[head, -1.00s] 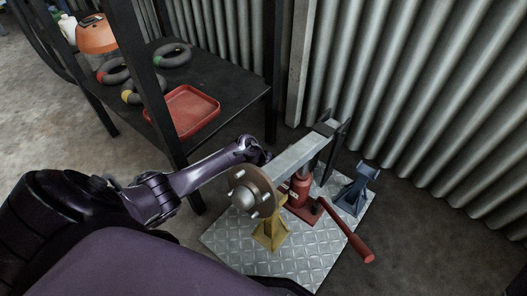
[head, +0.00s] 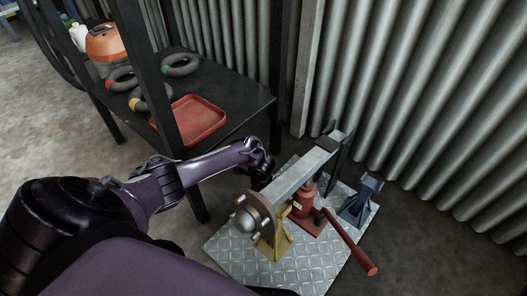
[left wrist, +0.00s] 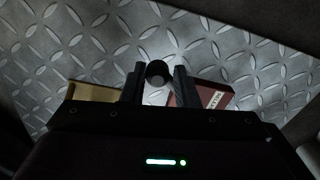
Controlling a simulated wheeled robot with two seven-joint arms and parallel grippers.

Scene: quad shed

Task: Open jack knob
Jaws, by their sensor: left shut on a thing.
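The red bottle jack (head: 305,200) stands on a diamond-plate sheet (head: 233,252) under a grey beam, with its red handle (head: 350,243) sloping out to the lower right. In the left wrist view, the round dark jack knob (left wrist: 158,72) sits between the two fingers of my left gripper (left wrist: 155,84), which is shut on it. The jack's red base (left wrist: 203,95) shows just to the right of the fingers. In the head view my left arm reaches in beside the beam, and the fingertips and knob are hidden there. My right gripper is not in view.
The grey beam with a wheel hub (head: 252,213) lies over the jack. A yellow stand (head: 275,243) is beneath the hub, and a blue stand (head: 361,200) is to the right. A dark shelf with a red tray (head: 190,122) stands at left; a corrugated wall is behind.

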